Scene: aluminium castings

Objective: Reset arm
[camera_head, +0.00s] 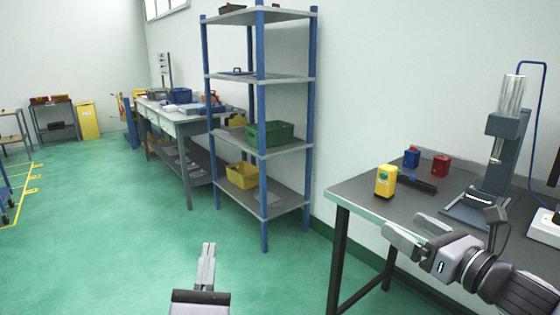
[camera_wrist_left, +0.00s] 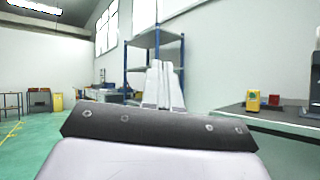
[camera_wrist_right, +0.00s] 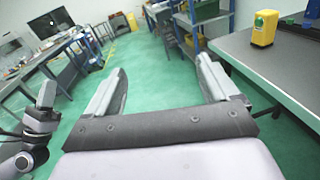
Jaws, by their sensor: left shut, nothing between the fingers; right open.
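My left gripper (camera_head: 208,254) is low in the middle of the head view, over the green floor. Its fingers are together with nothing between them, and they show together in the left wrist view (camera_wrist_left: 163,72). My right gripper (camera_head: 404,232) is at the right of the head view, by the front edge of the grey table (camera_head: 370,207). Its fingers stand wide apart and empty in the right wrist view (camera_wrist_right: 158,80), with the table to their right.
The table holds a yellow container (camera_head: 386,182), a blue one (camera_head: 411,158), a red one (camera_head: 441,165) and a press (camera_head: 500,150). A blue-post shelf (camera_head: 262,150) with bins and a workbench (camera_head: 185,125) stand further back. The floor (camera_head: 120,240) at left is clear.

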